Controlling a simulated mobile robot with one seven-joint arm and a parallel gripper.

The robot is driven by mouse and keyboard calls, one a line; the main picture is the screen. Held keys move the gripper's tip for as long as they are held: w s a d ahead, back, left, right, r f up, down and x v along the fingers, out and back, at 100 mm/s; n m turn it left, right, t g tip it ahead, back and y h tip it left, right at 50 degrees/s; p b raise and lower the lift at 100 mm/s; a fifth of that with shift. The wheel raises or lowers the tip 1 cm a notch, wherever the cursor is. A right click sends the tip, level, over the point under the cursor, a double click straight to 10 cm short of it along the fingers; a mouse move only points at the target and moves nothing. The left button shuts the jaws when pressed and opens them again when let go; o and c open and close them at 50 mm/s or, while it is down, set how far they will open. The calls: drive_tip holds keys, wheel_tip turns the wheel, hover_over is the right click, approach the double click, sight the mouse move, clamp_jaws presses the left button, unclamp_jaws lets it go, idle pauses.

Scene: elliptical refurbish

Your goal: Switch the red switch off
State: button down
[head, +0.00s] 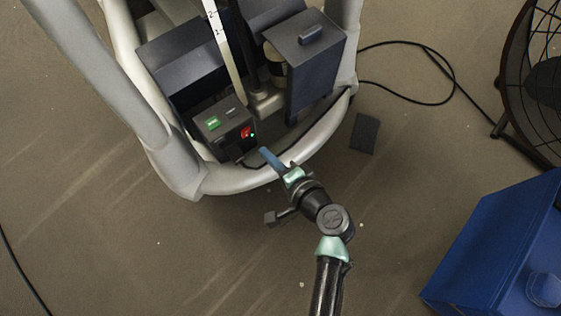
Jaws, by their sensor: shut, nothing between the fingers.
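The red switch (246,133) is on the front right face of a small dark control box (222,125), low inside the elliptical's frame. A small green light shows just beside the switch, and a green display (213,122) is lit on top of the box. I cannot tell the rocker's position at this size. My gripper (265,152) is shut and empty, its blue fingers pointing up and left toward the box. The fingertips appear a little below and right of the switch, with a small gap between them in the picture. The switch is not hidden.
The elliptical's pale curved tube (225,183) runs below the box and passes under my gripper. A grey casing (305,60) stands right of the box. A dark flat block (365,133), a cable, a fan (545,85) and a blue toolbox (505,245) are on the right.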

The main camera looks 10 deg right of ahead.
sight(247, 131)
drive_tip(key=w, duration=0.1)
drive_tip(key=w+a+b, duration=0.1)
drive_tip(key=w+a, duration=0.1)
drive_tip(key=w, duration=0.1)
drive_tip(key=shift+f+b, duration=0.3)
drive_tip(key=shift+f, duration=0.05)
drive_tip(key=shift+w+a+r, duration=0.1)
drive_tip(key=shift+w+a, duration=0.15)
drive_tip(key=shift+w, duration=0.3)
drive_tip(key=shift+w+r, duration=0.1)
drive_tip(key=shift+w+a+r, duration=0.15)
drive_tip(key=shift+w+r, duration=0.05)
drive_tip(key=shift+r, duration=0.05)
drive_tip(key=shift+f, duration=0.2)
drive_tip(key=shift+r, duration=0.15)
drive_tip(key=shift+r+p, duration=0.7)
drive_tip(key=shift+p, duration=0.3)
